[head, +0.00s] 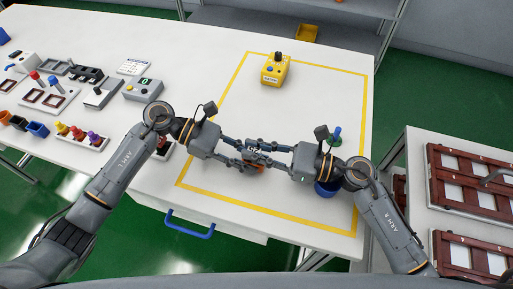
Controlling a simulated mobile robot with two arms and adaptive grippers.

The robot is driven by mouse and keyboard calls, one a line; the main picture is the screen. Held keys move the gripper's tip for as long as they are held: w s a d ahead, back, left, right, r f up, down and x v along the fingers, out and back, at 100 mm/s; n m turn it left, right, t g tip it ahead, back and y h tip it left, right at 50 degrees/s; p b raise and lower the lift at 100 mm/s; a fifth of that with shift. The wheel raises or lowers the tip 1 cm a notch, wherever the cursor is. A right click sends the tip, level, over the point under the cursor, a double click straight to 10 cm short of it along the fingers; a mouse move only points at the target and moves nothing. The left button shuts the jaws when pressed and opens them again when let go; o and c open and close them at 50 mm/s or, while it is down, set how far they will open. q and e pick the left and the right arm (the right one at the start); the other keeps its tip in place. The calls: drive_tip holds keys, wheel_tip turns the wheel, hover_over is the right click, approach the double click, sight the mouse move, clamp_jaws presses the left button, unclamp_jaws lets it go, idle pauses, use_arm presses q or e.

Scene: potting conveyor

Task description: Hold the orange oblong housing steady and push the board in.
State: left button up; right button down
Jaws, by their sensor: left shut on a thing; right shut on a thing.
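The orange oblong housing (259,168) shows as a small orange patch inside the yellow-outlined area, mostly covered by my grippers. My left gripper (250,163), the lower one, reaches in from the left and is shut on the housing. My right gripper (262,148) comes in from the right, just above and touching or nearly touching the left one. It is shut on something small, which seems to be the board. The fingers hide the board, so I cannot tell how far it sits in the housing.
A yellow box with a black knob (276,69) stands at the back of the outlined area. A blue cup (327,188) sits under my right wrist, with a green and blue item (336,138) behind it. Trays and devices fill the table's left. A rack of brown frames (470,185) stands right.

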use_arm(q)
drive_tip(key=shift+s+f, duration=0.2)
use_arm(e)
drive_tip(key=shift+s+a+f, duration=0.1)
drive_tip(key=shift+s+f, duration=0.1)
drive_tip(key=shift+f, duration=0.45)
drive_tip(key=shift+s+a+f, duration=0.1)
drive_tip(key=shift+s+f, duration=0.05)
drive_tip(key=shift+f, duration=0.45)
drive_tip(key=shift+r, duration=0.1)
use_arm(q)
drive_tip(key=shift+w, duration=0.2)
use_arm(e)
drive_tip(key=shift+w+d+r, duration=0.1)
drive_tip(key=shift+w+r, duration=0.05)
drive_tip(key=shift+r, duration=0.85)
use_arm(q)
drive_tip(key=shift+w, duration=0.1)
use_arm(e)
drive_tip(key=shift+w+d+r, duration=0.1)
drive_tip(key=shift+w+r, duration=0.1)
drive_tip(key=shift+r, duration=0.1)
drive_tip(key=shift+f, duration=0.2)
